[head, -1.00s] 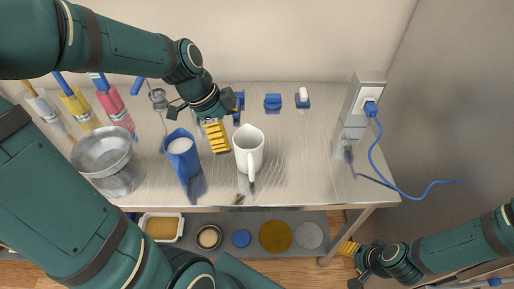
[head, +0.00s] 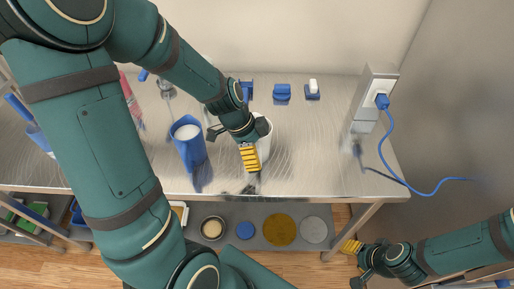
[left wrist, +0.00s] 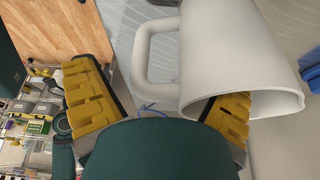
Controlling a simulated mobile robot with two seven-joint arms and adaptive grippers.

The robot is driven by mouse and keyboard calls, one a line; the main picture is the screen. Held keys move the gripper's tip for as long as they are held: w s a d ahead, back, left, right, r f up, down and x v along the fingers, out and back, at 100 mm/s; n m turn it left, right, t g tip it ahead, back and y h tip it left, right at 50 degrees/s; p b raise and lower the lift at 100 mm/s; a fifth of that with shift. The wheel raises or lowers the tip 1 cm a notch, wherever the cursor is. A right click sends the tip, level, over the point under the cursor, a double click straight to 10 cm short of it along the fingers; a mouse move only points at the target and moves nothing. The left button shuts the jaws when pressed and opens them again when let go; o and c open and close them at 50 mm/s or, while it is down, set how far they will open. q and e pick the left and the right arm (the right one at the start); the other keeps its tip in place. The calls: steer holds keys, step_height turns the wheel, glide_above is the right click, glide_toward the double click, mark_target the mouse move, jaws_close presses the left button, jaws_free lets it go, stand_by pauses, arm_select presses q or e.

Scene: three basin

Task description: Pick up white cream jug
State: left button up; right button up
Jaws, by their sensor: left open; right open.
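The white cream jug (head: 265,131) stands on the steel table, partly hidden behind my left gripper (head: 250,157) in the head view. In the left wrist view the jug (left wrist: 235,55) is large and close, with its loop handle (left wrist: 150,55) pointing left. My left gripper, also in the left wrist view (left wrist: 155,105), is open. The handle shows between its yellow pads, and the right pad is partly hidden by the jug's body. I cannot tell whether either pad touches. My right gripper (head: 352,248) is open and empty, low at the right beside the table.
A blue jug with white contents (head: 190,150) stands close left of my left gripper. Blue items (head: 282,93) lie at the table's back. A socket post (head: 370,100) with a blue cable stands at the right. The lower shelf (head: 262,212) holds several round items.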

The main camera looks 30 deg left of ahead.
arm_select(q)
steer(key=shift+d+f, duration=0.1)
steer(key=shift+f, duration=0.15)
steer(key=c, duration=1.5)
steer(key=shift+o, duration=0.2)
steer(key=shift+r, duration=0.15)
steer(key=shift+r+p, duration=0.4)
steer(key=shift+r, duration=0.95)
steer(key=shift+r+p, duration=1.2)
steer(key=shift+r, duration=6.3)
